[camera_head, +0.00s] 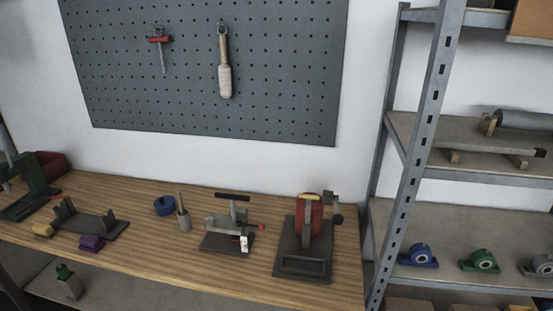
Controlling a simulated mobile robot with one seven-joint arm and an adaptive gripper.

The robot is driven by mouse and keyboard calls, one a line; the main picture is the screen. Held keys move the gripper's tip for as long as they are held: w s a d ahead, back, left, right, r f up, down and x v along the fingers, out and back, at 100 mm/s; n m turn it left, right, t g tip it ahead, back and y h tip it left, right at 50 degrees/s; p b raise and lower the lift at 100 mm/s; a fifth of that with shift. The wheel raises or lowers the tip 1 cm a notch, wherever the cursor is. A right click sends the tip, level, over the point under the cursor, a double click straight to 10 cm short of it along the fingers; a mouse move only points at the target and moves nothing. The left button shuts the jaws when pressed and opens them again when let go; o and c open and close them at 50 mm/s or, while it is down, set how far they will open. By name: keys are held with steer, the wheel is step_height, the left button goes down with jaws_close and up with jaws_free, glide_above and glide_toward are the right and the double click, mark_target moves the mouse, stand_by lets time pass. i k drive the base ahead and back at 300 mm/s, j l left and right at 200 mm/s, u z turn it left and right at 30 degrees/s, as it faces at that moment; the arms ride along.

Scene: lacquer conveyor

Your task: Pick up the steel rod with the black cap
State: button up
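A long grey steel rod (490,146) lies on the middle shelf of the metal rack at the right. A black cap (540,153) is on its right end. The rod rests across two small wooden blocks, a left block (452,157) and a right block (517,160).
A thicker grey cylinder (525,119) lies behind the rod, by a wooden block (488,124). The rack's upright (415,150) stands left of the rod. Bearing blocks sit on the shelf below (450,240). A wooden bench (130,190) holds several tools and fixtures.

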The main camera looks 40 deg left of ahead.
mark_target(537, 152)
steer(key=u, duration=2.65)
steer(key=z, duration=2.45)
steer(key=i+l+u, duration=0.1)
steer(key=l, duration=0.2)
steer(key=i+l+u, duration=0.1)
steer(key=i+l, duration=0.15)
steer(key=i+l+u, duration=0.1)
steer(key=l, duration=0.25)
steer(key=i+l, duration=0.15)
steer(key=l, duration=0.15)
steer(key=u, duration=0.05)
